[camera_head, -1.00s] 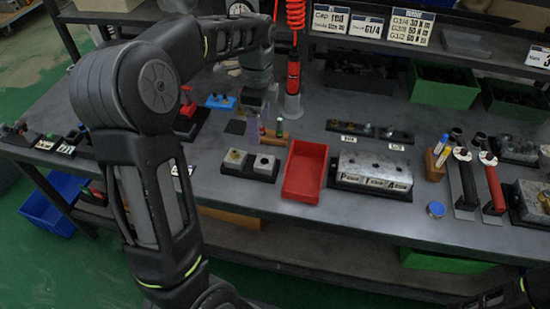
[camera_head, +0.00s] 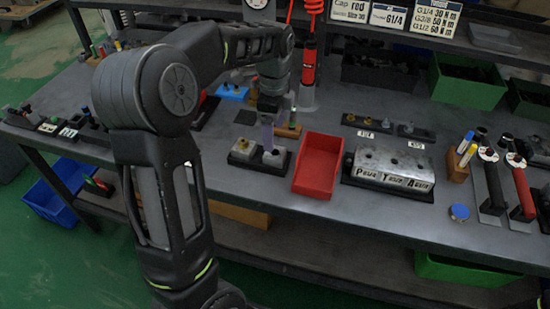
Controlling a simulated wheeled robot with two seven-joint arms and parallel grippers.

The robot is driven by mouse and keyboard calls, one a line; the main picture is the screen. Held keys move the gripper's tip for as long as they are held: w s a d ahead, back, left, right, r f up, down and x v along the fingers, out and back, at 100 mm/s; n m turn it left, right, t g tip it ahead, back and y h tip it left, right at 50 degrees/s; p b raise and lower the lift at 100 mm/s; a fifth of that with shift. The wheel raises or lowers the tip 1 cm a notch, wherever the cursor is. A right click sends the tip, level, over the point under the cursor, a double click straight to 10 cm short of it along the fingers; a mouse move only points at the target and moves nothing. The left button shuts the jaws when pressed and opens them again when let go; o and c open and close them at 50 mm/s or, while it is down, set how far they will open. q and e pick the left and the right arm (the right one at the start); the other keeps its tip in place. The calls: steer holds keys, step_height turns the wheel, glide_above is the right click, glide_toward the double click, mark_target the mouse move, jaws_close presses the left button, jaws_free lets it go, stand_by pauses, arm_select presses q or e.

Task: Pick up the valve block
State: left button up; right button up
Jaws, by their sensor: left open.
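The frames do not show which of these is meant by the valve block. My right gripper does not show.
A red tray (camera_head: 318,166) stands just right of the small blocks. Small fittings on a black strip (camera_head: 388,128), a wooden holder (camera_head: 458,163) and red- and black-handled tools stand further right. A blue cap (camera_head: 459,212) lies near the front edge. My left arm hides part of the table.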

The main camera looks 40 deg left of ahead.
mark_target(275, 156)
arm_select(q)
steer(key=shift+f, duration=1.15)
steer(key=shift+f+p, duration=0.45)
steer(key=shift+f, duration=2.15)
steer(key=shift+d, duration=0.1)
steer(key=shift+w, duration=0.1)
jaws_close()
